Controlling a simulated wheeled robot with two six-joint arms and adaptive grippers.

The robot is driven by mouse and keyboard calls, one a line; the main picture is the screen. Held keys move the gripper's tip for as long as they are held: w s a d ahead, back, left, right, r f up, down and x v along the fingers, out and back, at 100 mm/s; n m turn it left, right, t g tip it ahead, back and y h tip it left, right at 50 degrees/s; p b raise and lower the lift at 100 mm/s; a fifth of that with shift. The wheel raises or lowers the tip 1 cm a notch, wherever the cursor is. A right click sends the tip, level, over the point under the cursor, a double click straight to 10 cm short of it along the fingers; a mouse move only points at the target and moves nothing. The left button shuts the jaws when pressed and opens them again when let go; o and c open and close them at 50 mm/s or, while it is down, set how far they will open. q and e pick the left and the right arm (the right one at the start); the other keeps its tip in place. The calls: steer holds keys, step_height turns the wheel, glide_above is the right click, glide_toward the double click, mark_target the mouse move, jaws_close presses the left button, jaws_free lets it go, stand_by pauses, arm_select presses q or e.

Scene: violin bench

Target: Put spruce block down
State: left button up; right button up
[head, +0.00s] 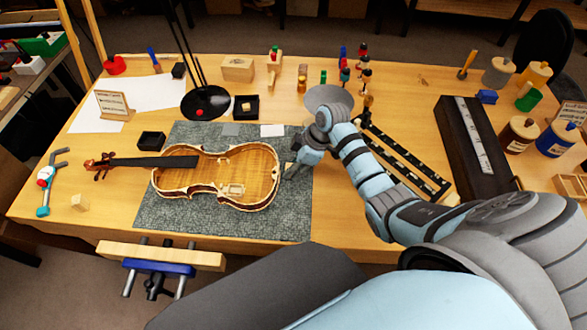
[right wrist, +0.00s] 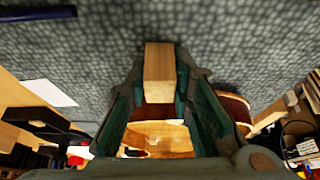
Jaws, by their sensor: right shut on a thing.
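My right gripper (head: 291,171) is over the right part of the grey mat (head: 297,222), just right of the violin body (head: 260,165). In the right wrist view, its fingers (right wrist: 160,92) are shut on a pale wooden block, the spruce block (right wrist: 159,62). The block sticks out past the fingertips against the mat; whether it touches the mat I cannot tell. In the head view the held block is too small to make out clearly at the fingertips. My left gripper is not in view.
The open violin lies on the mat, its neck pointing left. A small pale block (head: 79,202) and a clamp (head: 46,182) lie at the left. A white card (head: 272,130) and black tray (head: 246,109) lie behind. The mat's front right is clear.

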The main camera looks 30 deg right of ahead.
steer(key=o, duration=0.8)
steer(key=shift+o, duration=0.2)
